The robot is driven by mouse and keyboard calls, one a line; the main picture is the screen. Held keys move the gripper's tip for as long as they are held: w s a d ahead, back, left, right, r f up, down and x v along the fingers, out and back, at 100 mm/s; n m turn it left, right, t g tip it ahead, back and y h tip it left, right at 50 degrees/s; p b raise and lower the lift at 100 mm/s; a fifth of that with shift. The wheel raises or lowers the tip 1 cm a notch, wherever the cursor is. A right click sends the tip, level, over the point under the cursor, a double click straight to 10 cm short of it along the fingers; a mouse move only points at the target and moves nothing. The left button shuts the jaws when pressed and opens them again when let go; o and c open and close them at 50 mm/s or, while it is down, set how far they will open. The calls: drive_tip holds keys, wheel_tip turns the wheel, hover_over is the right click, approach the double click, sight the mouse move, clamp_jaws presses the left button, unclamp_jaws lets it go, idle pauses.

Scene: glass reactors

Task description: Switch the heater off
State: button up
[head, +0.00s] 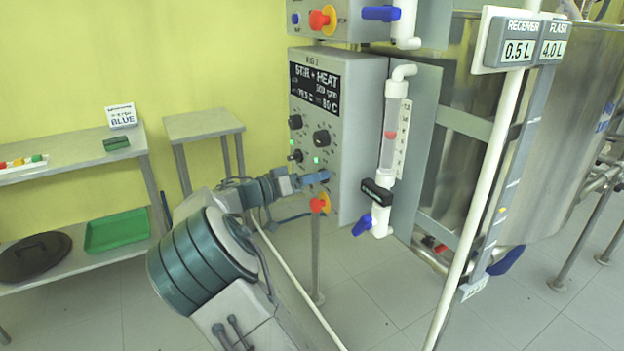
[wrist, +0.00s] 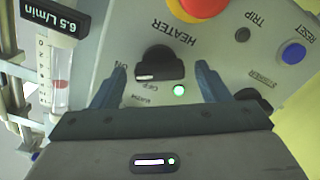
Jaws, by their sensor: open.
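The black heater knob (wrist: 160,64) shows in the wrist view on the grey panel, with the word HEATER printed above it. A white mark shows on its lower left edge, on the side of the small ON print. A lit green lamp (wrist: 179,90) is just below it. My gripper (wrist: 157,78) is open, one finger on each side of the knob, with gaps showing; I cannot tell whether it touches. In the head view my gripper (head: 318,178) is at the lower part of the STIR + HEAT panel (head: 345,110) and hides the heater knob there.
A red and yellow stop button (head: 320,204) sits just below my gripper; the wrist view shows it (wrist: 200,8) close to the knob. A flow tube (head: 390,135) with a blue-handled valve stands right of the panel.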

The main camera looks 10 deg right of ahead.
drive_tip(key=shift+w+d, duration=0.1)
drive_tip(key=shift+d, duration=0.05)
drive_tip(key=c, duration=1)
